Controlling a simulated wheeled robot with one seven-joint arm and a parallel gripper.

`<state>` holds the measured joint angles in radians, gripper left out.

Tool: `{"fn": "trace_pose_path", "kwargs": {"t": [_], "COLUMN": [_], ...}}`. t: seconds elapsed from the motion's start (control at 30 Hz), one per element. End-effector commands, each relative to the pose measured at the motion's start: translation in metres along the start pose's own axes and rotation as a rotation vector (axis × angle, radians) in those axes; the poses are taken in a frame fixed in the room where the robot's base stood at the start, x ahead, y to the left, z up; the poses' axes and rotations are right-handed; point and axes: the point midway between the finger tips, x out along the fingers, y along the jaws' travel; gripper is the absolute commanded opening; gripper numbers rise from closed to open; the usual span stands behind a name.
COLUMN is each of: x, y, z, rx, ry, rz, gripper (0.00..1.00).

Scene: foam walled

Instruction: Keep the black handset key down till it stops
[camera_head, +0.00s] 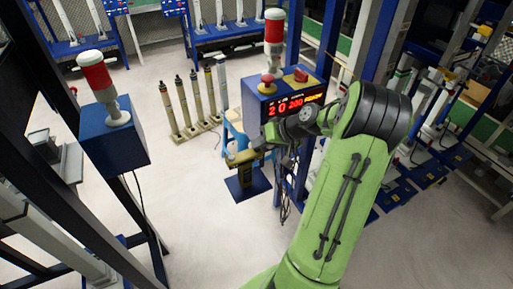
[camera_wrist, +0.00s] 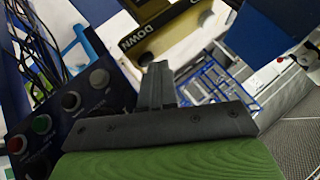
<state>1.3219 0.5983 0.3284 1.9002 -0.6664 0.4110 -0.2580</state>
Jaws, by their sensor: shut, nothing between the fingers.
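The handset (camera_wrist: 178,33) is a yellow box with a black "DOWN" label, at the top of the wrist view. A dark round key (camera_wrist: 146,59) shows at its lower left edge, and another dark round part (camera_wrist: 206,19) at its right. In the head view the yellowish handset (camera_head: 243,157) is small, beside the end of my arm. My gripper (camera_wrist: 158,72) is shut and empty, its fingertips close to the handset's lower edge by the left key. I cannot tell whether they touch or whether a key is pressed. In the head view my gripper is hard to make out.
A blue control box (camera_head: 262,100) with a red display and a red-and-white lamp stands behind my arm. A dark panel (camera_wrist: 75,115) with red, green and black knobs and hanging cables lies left in the wrist view. Another blue lamp box (camera_head: 115,135) stands at left.

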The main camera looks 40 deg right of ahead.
Motion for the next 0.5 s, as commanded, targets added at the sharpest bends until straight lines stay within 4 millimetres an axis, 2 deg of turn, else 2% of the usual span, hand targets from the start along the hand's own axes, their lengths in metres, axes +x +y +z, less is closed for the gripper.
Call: {"fn": "trace_pose_path", "kwargs": {"t": [0.3,0.5], "x": [-0.012,-0.013], "y": [-0.009,-0.009], "z": [-0.009,-0.009], "rx": [0.001,0.000], "ry": [-0.001,-0.001], "rz": [0.001,0.000], "gripper": [0.00,0.00]}}
